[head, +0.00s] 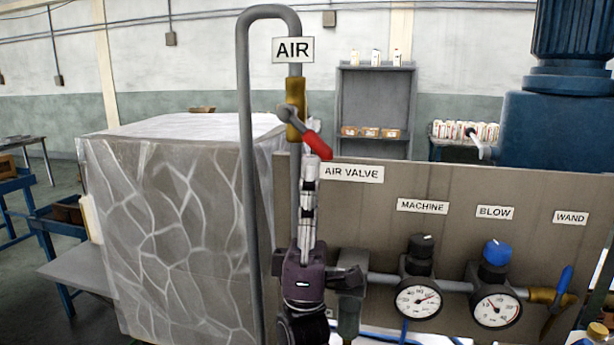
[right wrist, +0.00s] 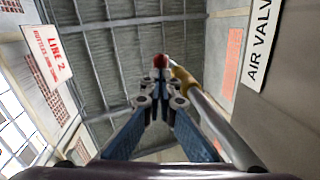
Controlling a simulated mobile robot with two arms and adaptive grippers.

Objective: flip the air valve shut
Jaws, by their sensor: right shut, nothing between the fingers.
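The air valve (head: 296,108) is a brass body on the vertical grey pipe under the AIR sign. Its lever slants down to the right from the pivot and ends in a red handle (head: 317,146). My right gripper (head: 310,162) points up just below the red handle, fingers together and empty. In the right wrist view, the closed fingertips (right wrist: 161,76) have the red handle (right wrist: 161,61) just beyond them, with the brass valve body (right wrist: 183,79) to its right. I cannot tell whether the fingertips touch the handle. My left gripper is not in view.
A panel (head: 450,188) behind the gripper carries the AIR VALVE label (head: 351,173), two gauges and a blue-handled wand valve (head: 564,284). A bent grey pipe (head: 246,170) stands left of the gripper. A large wrapped block (head: 165,220) stands further left.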

